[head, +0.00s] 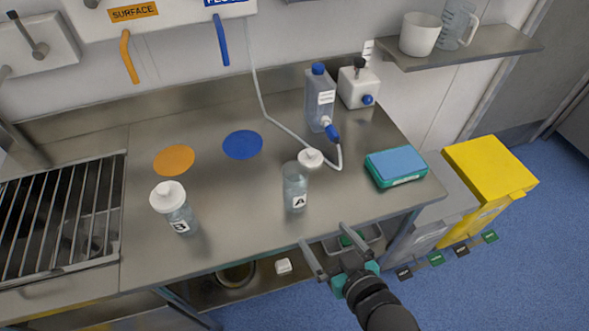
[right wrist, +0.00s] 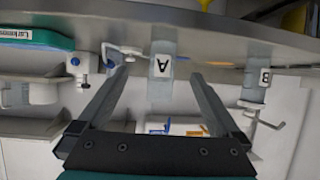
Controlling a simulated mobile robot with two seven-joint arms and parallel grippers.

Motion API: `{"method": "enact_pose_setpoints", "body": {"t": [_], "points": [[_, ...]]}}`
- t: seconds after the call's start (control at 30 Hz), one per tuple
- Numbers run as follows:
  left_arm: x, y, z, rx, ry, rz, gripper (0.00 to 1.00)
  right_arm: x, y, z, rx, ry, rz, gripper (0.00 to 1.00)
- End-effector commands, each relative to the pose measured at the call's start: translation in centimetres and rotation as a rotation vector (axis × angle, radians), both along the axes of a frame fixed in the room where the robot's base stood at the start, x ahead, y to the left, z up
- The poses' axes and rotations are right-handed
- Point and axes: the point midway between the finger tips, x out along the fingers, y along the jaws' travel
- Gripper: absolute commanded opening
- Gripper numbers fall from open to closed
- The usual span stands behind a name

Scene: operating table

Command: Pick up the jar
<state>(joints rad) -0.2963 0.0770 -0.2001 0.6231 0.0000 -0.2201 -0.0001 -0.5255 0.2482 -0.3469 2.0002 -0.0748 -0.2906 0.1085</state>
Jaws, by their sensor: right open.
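Jar B (head: 180,217) stands to the left. My right gripper (head: 323,234) is open and empty at the table's front edge, in front of jar A and apart from it. In the right wrist view, which is upside down, jar A (right wrist: 161,78) shows beyond and between the open fingers (right wrist: 160,78), and jar B (right wrist: 257,88) is to the right. My left gripper is not in view.
An orange disc (head: 174,160) and a blue disc (head: 242,144) lie behind the jars. A blue-capped bottle (head: 319,105) with a hose, a white dispenser (head: 358,86) and a teal box (head: 396,167) stand behind and right. A metal rack (head: 60,215) is at left.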

Motion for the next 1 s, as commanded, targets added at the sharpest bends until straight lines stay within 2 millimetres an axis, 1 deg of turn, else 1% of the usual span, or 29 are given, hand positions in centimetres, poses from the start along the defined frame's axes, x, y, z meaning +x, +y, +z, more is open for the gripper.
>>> {"method": "enact_pose_setpoints", "body": {"t": [0.03, 0.1, 0.17, 0.27, 0.43, 0.7, 0.8, 1.0], "points": [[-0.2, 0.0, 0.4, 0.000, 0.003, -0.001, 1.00, 0.0, 0.2, 1.4, 0.009, -0.016, 0.005, 1.00], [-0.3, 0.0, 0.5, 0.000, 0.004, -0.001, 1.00, 0.1, 0.5, 2.3, 0.016, -0.031, 0.007, 1.00], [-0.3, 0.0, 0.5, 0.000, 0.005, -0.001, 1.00, 0.4, 0.6, 2.6, 0.020, -0.037, 0.008, 1.00], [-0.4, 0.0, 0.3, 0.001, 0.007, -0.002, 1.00, 1.3, 1.0, 2.3, 0.022, -0.041, 0.009, 1.00], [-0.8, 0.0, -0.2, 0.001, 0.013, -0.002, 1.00, 3.6, 2.0, 1.1, 0.021, -0.040, 0.008, 1.00], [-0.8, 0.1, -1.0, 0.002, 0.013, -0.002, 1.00, 7.3, 3.5, -0.5, 0.021, -0.039, 0.008, 1.00], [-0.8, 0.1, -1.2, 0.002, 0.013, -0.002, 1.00, 8.2, 3.9, -0.9, 0.021, -0.038, 0.008, 1.00], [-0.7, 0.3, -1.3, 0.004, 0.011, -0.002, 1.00, 9.0, 4.3, -1.2, 0.021, -0.038, 0.008, 1.00]]}}
